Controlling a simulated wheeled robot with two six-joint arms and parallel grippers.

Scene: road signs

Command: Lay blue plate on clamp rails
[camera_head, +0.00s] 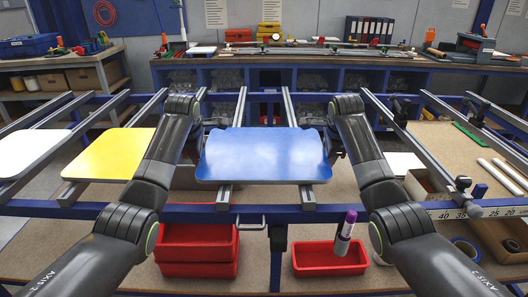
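A blue plate (262,155) with rounded corners lies flat across the middle of the frame, over two grey metal rails (289,108) that show behind it and just in front of it. I cannot tell whether it rests on the rails or is a little above them. My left gripper (203,138) is at the plate's left edge and my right gripper (328,140) is at its right edge. The fingertips of both are mostly hidden by my arms and the plate, so their grip is unclear.
A yellow plate (118,155) and a white plate (28,150) lie on rails to the left. Red bins (198,245) and a red tray (318,258) with a purple-capped marker (346,232) are below the front blue beam. A workbench (290,57) with tools stands behind.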

